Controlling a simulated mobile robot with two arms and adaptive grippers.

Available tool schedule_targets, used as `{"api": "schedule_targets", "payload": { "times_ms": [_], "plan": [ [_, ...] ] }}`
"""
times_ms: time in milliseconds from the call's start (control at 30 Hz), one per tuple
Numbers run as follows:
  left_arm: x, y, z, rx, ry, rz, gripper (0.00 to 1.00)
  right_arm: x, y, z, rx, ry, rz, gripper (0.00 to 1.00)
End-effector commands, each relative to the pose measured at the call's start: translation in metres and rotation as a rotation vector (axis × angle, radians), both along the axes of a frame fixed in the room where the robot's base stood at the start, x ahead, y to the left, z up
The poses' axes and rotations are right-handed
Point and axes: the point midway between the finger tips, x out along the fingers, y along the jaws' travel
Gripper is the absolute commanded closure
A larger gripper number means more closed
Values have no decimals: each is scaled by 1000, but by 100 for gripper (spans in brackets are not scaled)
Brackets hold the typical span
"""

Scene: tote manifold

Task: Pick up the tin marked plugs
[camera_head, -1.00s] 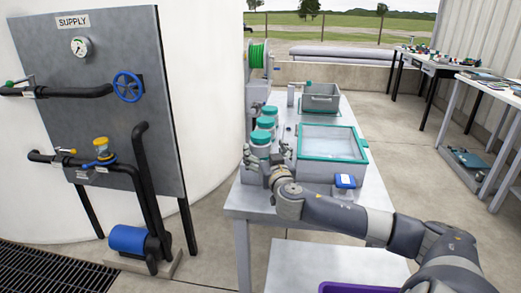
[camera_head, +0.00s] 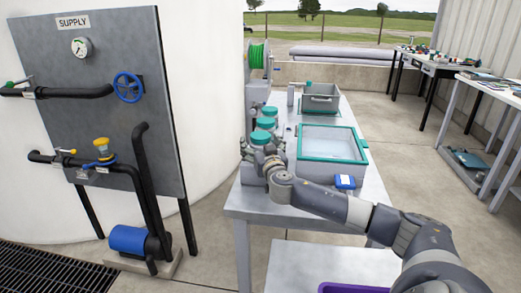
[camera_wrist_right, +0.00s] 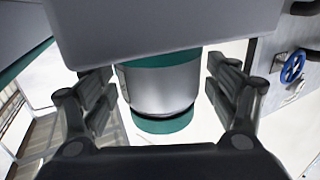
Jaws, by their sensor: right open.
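Several grey tins with teal lids stand in a row along the left edge of the table. The nearest tin (camera_head: 260,138) is beside my right gripper (camera_head: 259,153), which partly hides it. In the right wrist view a silvery tin (camera_wrist_right: 162,90) with teal bands at top and bottom is between the two spread fingers of the right gripper (camera_wrist_right: 165,98). Gaps show on both sides, so the gripper is open around it, not closed on it. No marking on any tin can be read, so I cannot tell which is marked plugs. My left gripper is out of view.
A grey tote with a teal rim (camera_head: 301,146) is just right of the tins on the table (camera_head: 375,190). A smaller grey bin (camera_head: 320,103) stands behind it. A blue-and-white item (camera_head: 345,181) is at the tote's front. The supply panel (camera_head: 110,60) stands to the left.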

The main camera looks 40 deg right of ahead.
Motion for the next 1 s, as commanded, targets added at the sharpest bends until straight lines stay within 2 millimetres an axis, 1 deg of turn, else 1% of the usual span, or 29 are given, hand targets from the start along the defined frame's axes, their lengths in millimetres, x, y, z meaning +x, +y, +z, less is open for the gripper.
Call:
{"api": "schedule_targets", "payload": {
  "times_ms": [67,100,167,200,267,300,567,667,733,767,833,1000],
  "plan": [
    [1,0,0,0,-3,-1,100,0,0,0,0,0,0,19],
    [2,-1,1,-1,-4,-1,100,0,0,0,0,0,0,24],
    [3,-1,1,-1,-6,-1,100,0,0,0,0,0,0,37],
    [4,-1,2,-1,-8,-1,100,0,0,0,0,0,0,47],
    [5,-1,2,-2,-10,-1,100,0,0,0,0,0,0,60],
    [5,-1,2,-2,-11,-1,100,0,0,0,0,0,0,69],
    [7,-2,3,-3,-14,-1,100,0,0,0,0,-1,0,69],
    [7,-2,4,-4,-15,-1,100,0,0,5,0,-1,0,69],
    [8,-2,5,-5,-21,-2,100,0,0,13,-1,-3,0,69],
    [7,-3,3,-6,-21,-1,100,0,0,18,-1,-4,1,69],
    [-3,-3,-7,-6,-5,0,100,0,0,32,-1,-5,1,69],
    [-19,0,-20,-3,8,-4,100,0,0,68,0,-6,0,69]
  ]
}}
